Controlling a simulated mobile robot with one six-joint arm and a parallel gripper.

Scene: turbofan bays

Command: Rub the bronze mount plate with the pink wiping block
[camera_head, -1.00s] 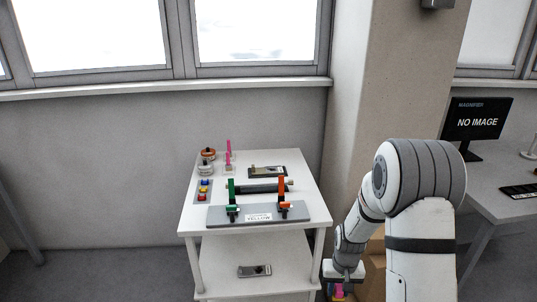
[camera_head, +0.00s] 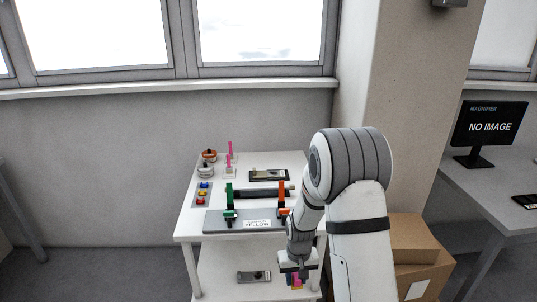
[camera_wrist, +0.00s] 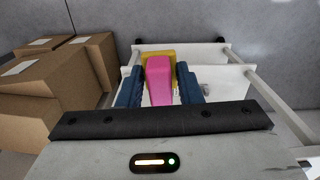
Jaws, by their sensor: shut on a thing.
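My gripper (camera_head: 297,272) is shut on the pink wiping block (camera_head: 296,281), in front of the cart's lower right side. In the wrist view the pink block (camera_wrist: 159,75) sits between the dark blue fingers, with a yellow part (camera_wrist: 158,54) at its far end. A tan-brown plate (camera_head: 268,174), seemingly the bronze mount plate, lies on a dark tray at the back right of the cart top, apart from my gripper. Its details are too small to tell.
The white cart (camera_head: 190,222) carries a grey stand with green and orange uprights (camera_head: 250,218), coloured buttons (camera_head: 203,194) and pink-handled pieces (camera_head: 230,160). A grey metal part (camera_head: 254,275) lies on the lower shelf. Cardboard boxes (camera_head: 415,250) stand at the right.

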